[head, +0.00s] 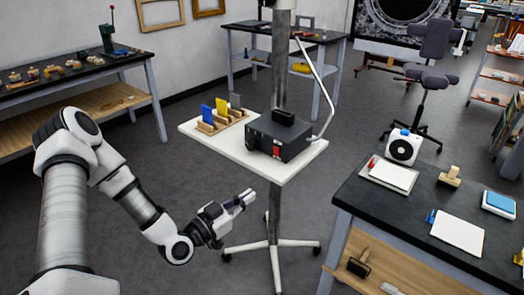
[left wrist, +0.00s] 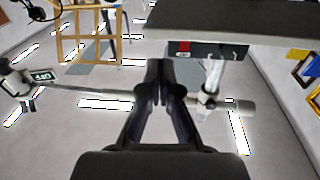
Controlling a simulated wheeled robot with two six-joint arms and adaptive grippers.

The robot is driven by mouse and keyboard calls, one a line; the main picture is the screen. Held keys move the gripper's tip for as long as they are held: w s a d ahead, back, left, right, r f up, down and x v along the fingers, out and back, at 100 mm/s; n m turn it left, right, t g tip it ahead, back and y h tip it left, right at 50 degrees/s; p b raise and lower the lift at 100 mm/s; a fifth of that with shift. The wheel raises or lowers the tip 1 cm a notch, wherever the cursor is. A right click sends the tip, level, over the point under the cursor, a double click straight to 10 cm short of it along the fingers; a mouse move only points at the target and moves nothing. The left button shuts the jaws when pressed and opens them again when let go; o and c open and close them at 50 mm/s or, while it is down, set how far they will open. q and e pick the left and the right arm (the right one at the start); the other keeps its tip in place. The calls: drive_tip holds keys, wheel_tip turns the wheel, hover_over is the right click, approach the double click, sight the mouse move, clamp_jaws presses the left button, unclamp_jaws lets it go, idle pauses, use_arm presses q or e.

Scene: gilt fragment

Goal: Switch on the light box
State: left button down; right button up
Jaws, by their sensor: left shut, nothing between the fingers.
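In the head view a dark grey box (head: 284,137), which I take to be the light box, sits at the front right of a small white stand top (head: 235,147). A red patch (head: 276,150), apparently its switch, is on its near face. A bent pale metal arm (head: 325,85) rises beside it. In the left wrist view, which looks upside down, the box (left wrist: 208,51) and red patch (left wrist: 184,47) also show. My left gripper (head: 246,196) is shut and empty, below and in front of the stand top, apart from the box. It shows in the wrist view (left wrist: 160,65).
Blue and yellow panels (head: 215,110) stand in a wooden rack on the stand top. A dark worktable (head: 370,196) at right carries a white fan (head: 403,147), papers and a stamp. Open floor lies between the benches, around the stand's splayed foot (head: 272,246).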

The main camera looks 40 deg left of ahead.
use_arm(q)
drive_tip(key=a+r+n+t+y, duration=0.1)
drive_tip(key=a+y, duration=0.1)
drive_tip(key=a, duration=0.1)
drive_tip(key=b, duration=0.2)
approach(275, 149)
drive_tip(key=shift+n+t, duration=0.3)
drive_tip(key=shift+n, duration=0.2)
drive_tip(key=w, duration=0.7)
drive_tip(key=shift+w+d+r, duration=0.1)
drive_tip(key=shift+d+r, duration=0.2)
drive_tip(key=shift+d, duration=0.05)
drive_tip(key=shift+r, duration=0.1)
